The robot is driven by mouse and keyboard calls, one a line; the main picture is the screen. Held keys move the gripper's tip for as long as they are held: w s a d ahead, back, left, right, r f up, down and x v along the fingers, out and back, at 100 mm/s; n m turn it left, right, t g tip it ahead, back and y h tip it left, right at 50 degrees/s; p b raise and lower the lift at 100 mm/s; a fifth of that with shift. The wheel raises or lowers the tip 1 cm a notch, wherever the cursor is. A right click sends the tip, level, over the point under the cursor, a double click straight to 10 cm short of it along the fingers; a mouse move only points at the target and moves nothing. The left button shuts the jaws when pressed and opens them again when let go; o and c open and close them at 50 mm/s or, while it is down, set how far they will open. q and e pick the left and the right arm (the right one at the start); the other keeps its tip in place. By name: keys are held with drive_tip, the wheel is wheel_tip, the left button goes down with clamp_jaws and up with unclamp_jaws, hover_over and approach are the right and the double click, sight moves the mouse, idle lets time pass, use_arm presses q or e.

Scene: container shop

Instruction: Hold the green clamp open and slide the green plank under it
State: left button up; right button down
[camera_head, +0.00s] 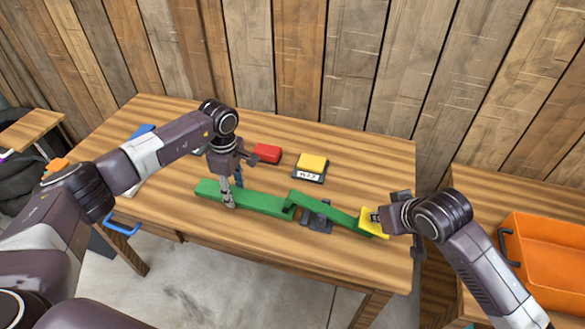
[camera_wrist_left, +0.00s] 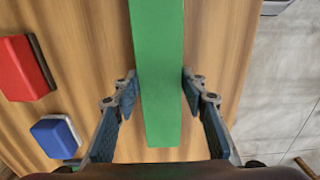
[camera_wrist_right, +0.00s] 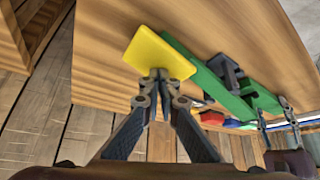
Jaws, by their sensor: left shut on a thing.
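The green plank (camera_head: 265,203) lies along the table, and my left gripper (camera_head: 229,200) is shut across its sides. In the left wrist view the plank (camera_wrist_left: 158,70) runs between the two fingers. The green clamp (camera_head: 325,208) is a tilted green lever on a dark base, with a yellow pad (camera_head: 372,224) at its right end. The plank's right end is at the clamp's left end; I cannot tell whether it is under the jaw. My right gripper (camera_head: 377,217) is shut, its tips at the yellow pad, which also shows in the right wrist view (camera_wrist_right: 155,53).
Behind the plank are a red block (camera_head: 267,152) and a yellow block (camera_head: 312,161) on a dark labelled base. A blue handle (camera_head: 122,229) sits at the table's front left. An orange bin (camera_head: 545,255) stands at the right. A plank wall closes the back.

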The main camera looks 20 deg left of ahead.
use_arm(q)
drive_tip(key=shift+d, duration=1.15)
use_arm(e)
drive_tip(key=shift+s+a+f, duration=0.1)
use_arm(q)
drive_tip(key=shift+f, duration=0.3)
drive_tip(key=shift+w, duration=0.1)
use_arm(e)
wheel_tip(320, 180, up, 9)
idle(1.1)
use_arm(q)
drive_tip(key=o, duration=1.4)
drive_tip(key=shift+r, duration=0.1)
